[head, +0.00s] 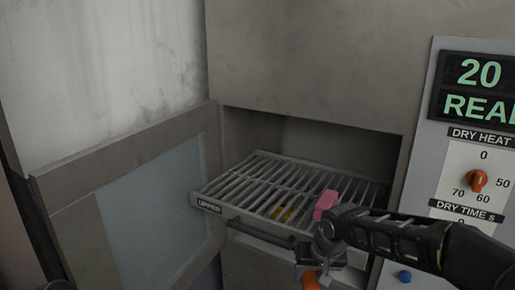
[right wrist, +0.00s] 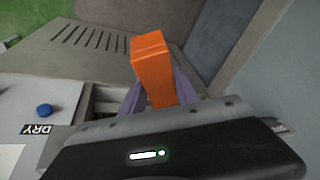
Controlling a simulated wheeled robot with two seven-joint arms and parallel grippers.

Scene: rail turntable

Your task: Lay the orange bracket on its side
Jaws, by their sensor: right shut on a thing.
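The orange bracket (right wrist: 150,65) is between the two purple-grey fingers of my right gripper (right wrist: 160,95) in the right wrist view. The gripper is shut on it, and the bracket's block-like end sticks out beyond the fingers. In the head view my right gripper (head: 322,258) hangs in front of the rack's front right part. A small piece of the bracket (head: 309,281) shows below it at the bottom edge; the rest is hidden or out of frame. My left gripper is not in view.
An open door (head: 160,215) with a pale pane stands left. A control panel (head: 440,180) with an orange knob (head: 477,181) and a blue button (head: 405,276) is right.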

